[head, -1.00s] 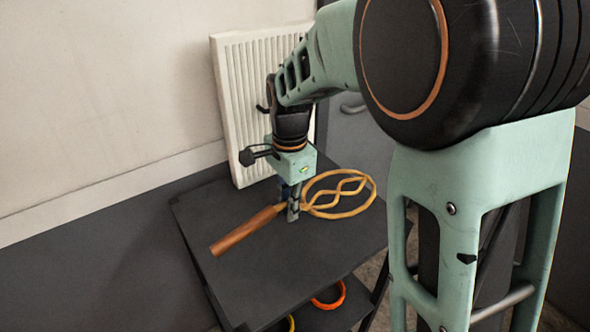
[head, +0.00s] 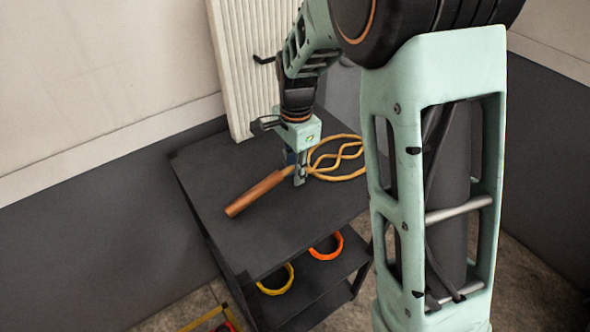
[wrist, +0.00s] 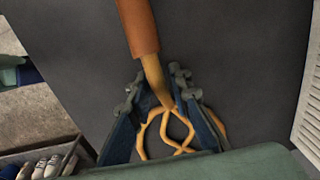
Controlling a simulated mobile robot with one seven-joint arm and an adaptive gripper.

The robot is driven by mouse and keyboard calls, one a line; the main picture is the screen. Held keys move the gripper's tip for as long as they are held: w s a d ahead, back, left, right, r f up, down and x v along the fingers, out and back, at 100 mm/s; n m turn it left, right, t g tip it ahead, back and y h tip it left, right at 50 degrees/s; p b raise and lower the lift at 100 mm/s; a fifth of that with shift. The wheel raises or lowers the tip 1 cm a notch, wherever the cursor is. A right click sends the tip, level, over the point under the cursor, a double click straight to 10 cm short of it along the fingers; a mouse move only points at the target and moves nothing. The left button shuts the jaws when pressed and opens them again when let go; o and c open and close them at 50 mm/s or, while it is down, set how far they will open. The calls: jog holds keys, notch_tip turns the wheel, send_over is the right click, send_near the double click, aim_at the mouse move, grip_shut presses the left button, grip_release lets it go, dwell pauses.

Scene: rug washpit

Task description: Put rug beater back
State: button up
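The rug beater has a wooden handle (head: 257,193) and a yellow looped head (head: 349,175). It lies on the dark top of a small shelf unit (head: 207,160), handle toward the front left and loops toward the back right. My gripper (head: 300,179) points down over the neck of the beater. In the wrist view the two fingers (wrist: 157,80) stand on either side of the neck, with a gap visible, so it looks open around the beater. The lower part of the loops is hidden behind my gripper body in the wrist view.
A lower shelf holds an orange ring (head: 327,254) and a yellow ring (head: 277,285). A white radiator (head: 238,75) stands on the wall behind the top, with a dark hook (head: 263,60) near it. The front of the top is clear.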

jog(key=shift+o, duration=0.7)
notch_tip(320, 180, up, 12)
jog(key=shift+s, duration=0.2)
jog(key=shift+d, duration=0.15)
